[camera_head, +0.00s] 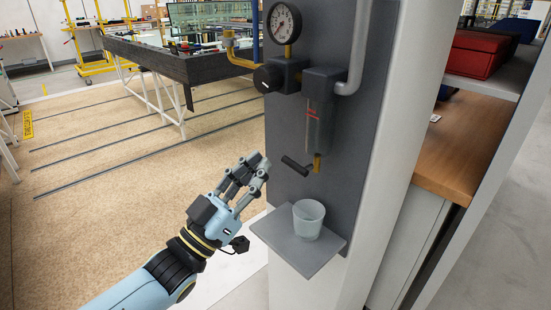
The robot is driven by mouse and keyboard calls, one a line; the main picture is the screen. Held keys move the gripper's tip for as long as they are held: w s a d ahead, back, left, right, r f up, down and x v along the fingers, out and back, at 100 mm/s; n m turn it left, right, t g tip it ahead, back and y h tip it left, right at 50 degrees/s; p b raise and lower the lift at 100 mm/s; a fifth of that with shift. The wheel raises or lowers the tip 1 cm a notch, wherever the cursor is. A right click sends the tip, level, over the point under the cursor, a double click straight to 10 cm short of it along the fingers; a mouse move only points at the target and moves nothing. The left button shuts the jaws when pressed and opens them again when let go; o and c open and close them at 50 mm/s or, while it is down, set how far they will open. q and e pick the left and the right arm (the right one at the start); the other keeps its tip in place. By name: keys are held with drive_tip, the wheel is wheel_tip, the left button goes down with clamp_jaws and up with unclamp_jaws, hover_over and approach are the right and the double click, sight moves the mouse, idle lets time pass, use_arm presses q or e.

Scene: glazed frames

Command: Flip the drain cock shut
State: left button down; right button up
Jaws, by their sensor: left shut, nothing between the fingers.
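The drain cock shows as a dark lever (296,166) beside a small brass outlet (317,162), under a grey filter bowl (319,122) on the dark wall panel. The lever slants, its left end a little higher than its right. My left gripper (262,166) is shut and empty. It is just left of the lever, at about its height in the picture, and looks apart from it. A frosted cup (308,219) stands upright on a small grey shelf (268,228) below the outlet. My right gripper is not in view.
A pressure gauge (284,22) and a black regulator knob (267,78) are above the lever, with a yellow pipe (238,60) to the left. A wooden counter (462,150) and red case (480,54) stand right of the white post. The floor at left is open.

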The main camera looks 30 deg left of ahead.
use_arm(q)
drive_tip(key=shift+b+v, duration=0.45)
drive_tip(key=shift+v, duration=1.6)
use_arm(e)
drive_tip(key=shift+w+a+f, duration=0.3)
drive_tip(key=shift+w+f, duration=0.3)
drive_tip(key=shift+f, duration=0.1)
use_arm(q)
drive_tip(key=shift+w+a+f, duration=0.1)
drive_tip(key=shift+a+f, duration=0.05)
drive_tip(key=shift+a, duration=0.05)
